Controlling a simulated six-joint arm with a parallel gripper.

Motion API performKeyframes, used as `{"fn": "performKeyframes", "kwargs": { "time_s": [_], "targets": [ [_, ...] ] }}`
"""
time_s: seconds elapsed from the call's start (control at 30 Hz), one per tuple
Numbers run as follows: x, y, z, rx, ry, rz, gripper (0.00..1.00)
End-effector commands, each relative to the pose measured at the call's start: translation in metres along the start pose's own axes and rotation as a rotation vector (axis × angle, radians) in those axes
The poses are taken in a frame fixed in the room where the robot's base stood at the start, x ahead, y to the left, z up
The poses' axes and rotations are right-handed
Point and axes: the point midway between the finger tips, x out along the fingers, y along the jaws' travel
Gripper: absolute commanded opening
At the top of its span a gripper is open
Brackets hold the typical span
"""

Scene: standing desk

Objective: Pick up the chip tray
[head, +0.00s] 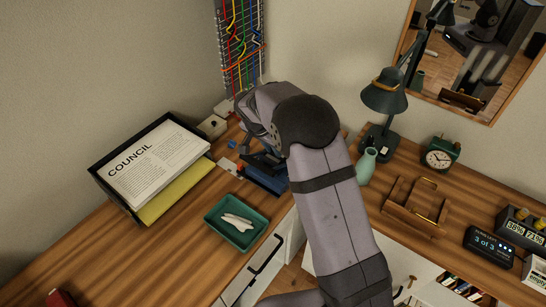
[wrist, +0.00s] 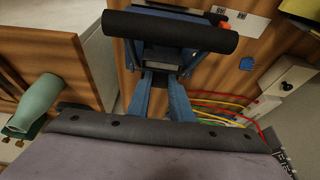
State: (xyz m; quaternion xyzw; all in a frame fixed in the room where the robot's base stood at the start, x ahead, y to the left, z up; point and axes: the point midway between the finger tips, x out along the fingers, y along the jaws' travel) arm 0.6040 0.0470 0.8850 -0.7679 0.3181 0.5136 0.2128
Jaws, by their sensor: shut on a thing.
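A blue tray-like thing (head: 268,180), which I take for the chip tray, is near the desk's inner edge in the head view. My gripper (head: 262,158) is at its upper side, partly hidden by my arm. In the wrist view, my gripper's two blue-grey fingers (wrist: 161,76) are shut on the near side of the blue tray (wrist: 205,40). A dark bar crosses in front of it and hides part of it. I cannot tell whether the tray touches the desk.
A green dish (head: 258,235) with white pieces and a black paper tray (head: 128,205) lie to the left. A small blue piece (wrist: 246,63) and a white box (wrist: 287,76) are close by. A green vase (head: 366,166) and lamp (head: 384,98) stand right of my arm.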

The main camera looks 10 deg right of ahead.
Motion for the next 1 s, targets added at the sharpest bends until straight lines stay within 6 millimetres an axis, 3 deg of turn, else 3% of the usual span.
{"fn": "performKeyframes", "kwargs": {
  "time_s": [0.6,1.0],
  "targets": [
    [-0.098,-0.001,-0.041,0.0,0.003,-0.003,0.0],
    [-0.116,0.0,-0.048,-0.001,0.001,0.0,0.0]
  ]
}}
